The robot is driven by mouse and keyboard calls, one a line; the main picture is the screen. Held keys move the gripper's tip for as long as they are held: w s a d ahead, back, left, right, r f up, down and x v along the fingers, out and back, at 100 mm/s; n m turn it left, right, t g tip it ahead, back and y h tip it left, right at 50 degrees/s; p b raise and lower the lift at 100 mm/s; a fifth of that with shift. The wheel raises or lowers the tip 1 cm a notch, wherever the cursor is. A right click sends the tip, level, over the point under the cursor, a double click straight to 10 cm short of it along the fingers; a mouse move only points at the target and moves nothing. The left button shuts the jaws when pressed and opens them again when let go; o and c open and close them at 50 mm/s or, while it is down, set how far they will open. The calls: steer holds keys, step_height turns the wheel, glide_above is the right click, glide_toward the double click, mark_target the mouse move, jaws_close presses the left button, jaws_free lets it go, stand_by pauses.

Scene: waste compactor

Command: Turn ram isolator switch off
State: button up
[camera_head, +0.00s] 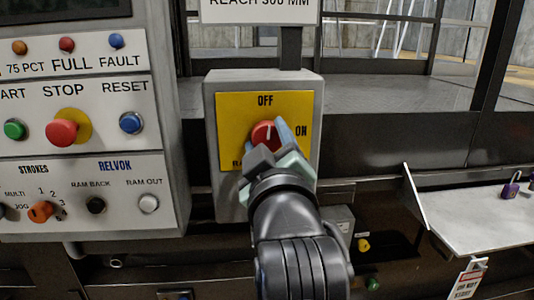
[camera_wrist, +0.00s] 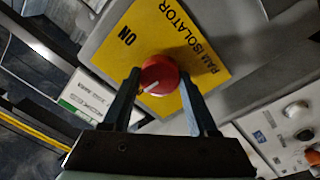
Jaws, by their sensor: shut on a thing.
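The ram isolator switch is a red round knob (camera_head: 264,134) on a yellow plate (camera_head: 233,117) on a grey box (camera_head: 228,195). The plate reads OFF at the top and ON at the right. The knob's white mark points up, roughly toward OFF. My gripper (camera_head: 279,147) is at the knob from below and right, covering part of the plate. In the wrist view my gripper (camera_wrist: 160,88) has one finger on each side of the red knob (camera_wrist: 160,76), shut on it. There the white mark points to the lower left, away from the RAM ISOLATOR lettering.
A control panel (camera_head: 80,166) with several buttons stands close left of the box. A sign (camera_head: 260,10) hangs above it. At the right is a pale shelf (camera_head: 470,220) with a purple padlock (camera_head: 511,187) and a hanging tag (camera_head: 467,280).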

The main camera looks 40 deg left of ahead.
steer(key=shift+n+b, duration=0.3)
steer(key=shift+n, duration=0.3)
steer(key=o, duration=1.4)
steer(key=shift+s+d, duration=0.1)
steer(key=b+v, duration=0.2)
steer(key=v, duration=0.1)
steer(key=b+v, duration=0.2)
steer(key=v, duration=0.2)
steer(key=b+v, duration=0.2)
steer(key=v, duration=0.2)
steer(key=shift+f, duration=0.3)
steer(key=shift+d+b, duration=0.15)
steer(key=shift+b, duration=0.5)
steer(key=s+d+b, duration=0.1)
steer(key=b, duration=0.3)
steer(key=shift+r, duration=0.2)
